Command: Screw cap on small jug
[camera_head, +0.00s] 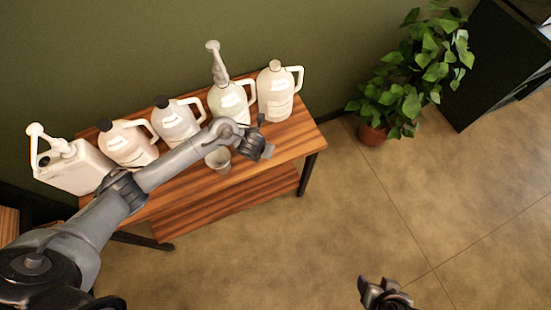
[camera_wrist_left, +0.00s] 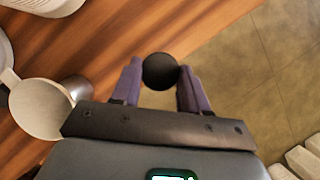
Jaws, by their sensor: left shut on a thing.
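In the left wrist view a round black cap (camera_wrist_left: 160,71) sits between the two purple fingertips of my left gripper (camera_wrist_left: 158,78), which is shut on it. In the head view my left gripper (camera_head: 262,146) is over the right front part of the wooden table (camera_head: 305,140); the cap cannot be made out there. Several jugs stand along the table's back. The rightmost jug (camera_head: 274,97) has a beige top; which jug is the small one is unclear. My right gripper (camera_head: 382,292) is empty-looking at the bottom, over the floor; its jaw opening is unclear.
A pump jug (camera_head: 229,103) stands behind my left arm, and two jugs with black caps (camera_head: 128,145) (camera_head: 175,122) are further left. A white pump jug (camera_head: 75,168) is at the left end. A plant (camera_head: 415,75) stands right.

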